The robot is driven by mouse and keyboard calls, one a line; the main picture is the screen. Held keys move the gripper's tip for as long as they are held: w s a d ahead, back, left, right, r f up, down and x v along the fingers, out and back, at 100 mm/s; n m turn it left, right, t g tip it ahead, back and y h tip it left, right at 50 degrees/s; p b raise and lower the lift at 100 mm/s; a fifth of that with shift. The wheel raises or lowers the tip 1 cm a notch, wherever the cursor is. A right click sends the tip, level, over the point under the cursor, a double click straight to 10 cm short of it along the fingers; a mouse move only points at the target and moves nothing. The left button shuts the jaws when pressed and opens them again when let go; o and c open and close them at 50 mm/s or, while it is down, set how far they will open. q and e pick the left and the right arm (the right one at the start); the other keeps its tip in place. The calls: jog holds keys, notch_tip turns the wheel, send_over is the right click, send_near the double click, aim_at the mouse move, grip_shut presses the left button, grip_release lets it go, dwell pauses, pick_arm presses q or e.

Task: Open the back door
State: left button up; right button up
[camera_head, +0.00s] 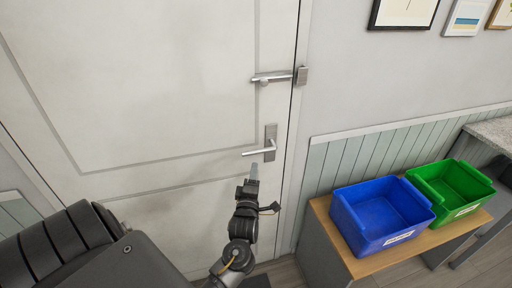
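The white back door (150,70) fills the left and middle of the head view and looks shut in its frame. Its lever handle (262,151) sits on a grey plate near the door's right edge, with the lever pointing left and about level. Above it is a metal latch (275,77) that reaches across to the frame. My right gripper is not in view.
To the right of the door, a wooden-topped cabinet (345,262) holds a blue bin (372,238) and a green bin (445,205). A grey-topped counter (495,130) stands at the far right. Framed pictures hang on the wall above.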

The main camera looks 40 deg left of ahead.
aim_at(256, 148)
pick_arm(q)
jog(key=shift+n, duration=0.3)
jog(key=p+x, duration=0.1)
jog(key=x, duration=0.2)
jog(key=r+p+x, duration=0.1)
jog(key=x, duration=0.2)
jog(key=p+x, duration=0.1)
jog(key=x, duration=0.2)
jog(key=shift+w+a+r+p, duration=0.15)
jog(key=shift+a+r+p, duration=0.1)
jog(key=shift+a+p, duration=0.1)
jog(key=shift+w+a, duration=0.25)
jog(key=shift+w, duration=0.25)
grip_shut()
